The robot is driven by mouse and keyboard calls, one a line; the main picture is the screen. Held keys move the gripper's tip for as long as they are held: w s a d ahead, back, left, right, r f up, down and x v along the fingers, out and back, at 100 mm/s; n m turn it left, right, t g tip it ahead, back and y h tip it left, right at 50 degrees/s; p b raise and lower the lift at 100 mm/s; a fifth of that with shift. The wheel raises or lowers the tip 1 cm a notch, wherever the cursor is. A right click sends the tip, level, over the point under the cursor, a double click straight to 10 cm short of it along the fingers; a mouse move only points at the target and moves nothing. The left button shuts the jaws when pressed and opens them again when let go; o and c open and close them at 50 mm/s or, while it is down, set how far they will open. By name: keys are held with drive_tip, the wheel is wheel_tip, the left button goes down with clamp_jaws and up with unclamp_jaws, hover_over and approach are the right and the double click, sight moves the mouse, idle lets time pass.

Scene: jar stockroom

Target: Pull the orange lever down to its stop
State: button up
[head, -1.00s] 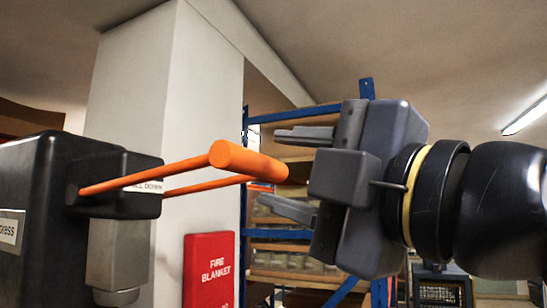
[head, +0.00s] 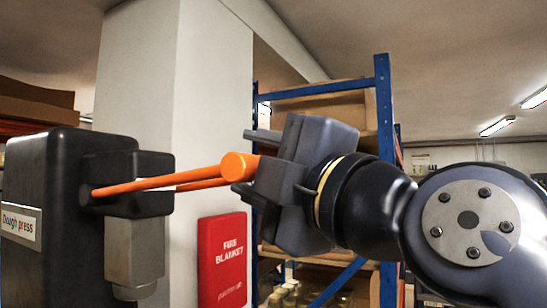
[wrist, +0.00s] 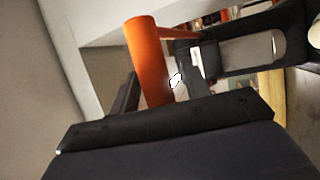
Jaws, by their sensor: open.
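The orange lever (head: 150,183) has two thin arms and a thick round crossbar handle. It sticks out to the right from the black dough press (head: 50,190), tilted slightly upward. In the wrist view the orange handle (wrist: 150,62) stands between the fingers. My gripper (head: 252,165) is open at the handle, one finger above it and one below. It comes from the right, and its body hides the handle's far end. I cannot tell whether a finger touches the handle.
A white pillar (head: 150,75) stands behind the press, with a red fire blanket box (head: 222,258) on it. A blue-framed shelf rack (head: 384,120) with boxes and jars is behind my gripper. The space below the lever's handle looks clear.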

drive_tip(key=shift+c, duration=0.4)
clamp_jaws()
drive_tip(key=shift+f, duration=0.1)
